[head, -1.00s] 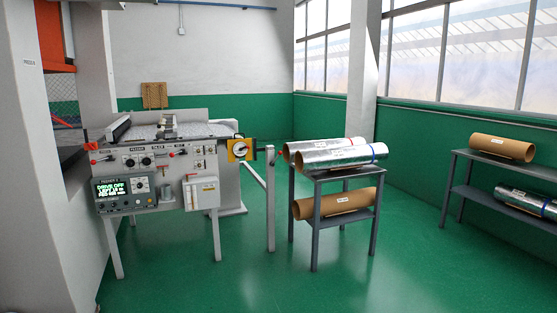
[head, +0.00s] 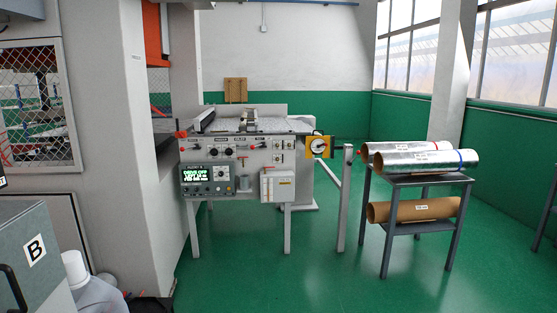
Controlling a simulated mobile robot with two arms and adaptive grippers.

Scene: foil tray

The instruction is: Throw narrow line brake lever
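The machine's control panel (head: 235,155) faces me in the head view, left of the middle. It has several small knobs and levers, among them a red-tipped one (head: 182,134) at its left edge and another red-tipped one (head: 256,146) right of its middle. Their labels are too small to read, so I cannot tell which is the narrow line brake lever. A yellow plate with a round dial (head: 318,146) sits at the panel's right end. A lit screen (head: 202,173) at lower left reads "DRIVE OFF" on its top line. Neither of my grippers is in view.
A grey rack (head: 415,181) with foil rolls (head: 425,159) and a brown roll (head: 410,209) stands right of the machine, beyond a grey post (head: 343,200). A grey cabinet marked B (head: 35,250) and a plastic jug (head: 92,290) are at lower left. Green floor before the machine is clear.

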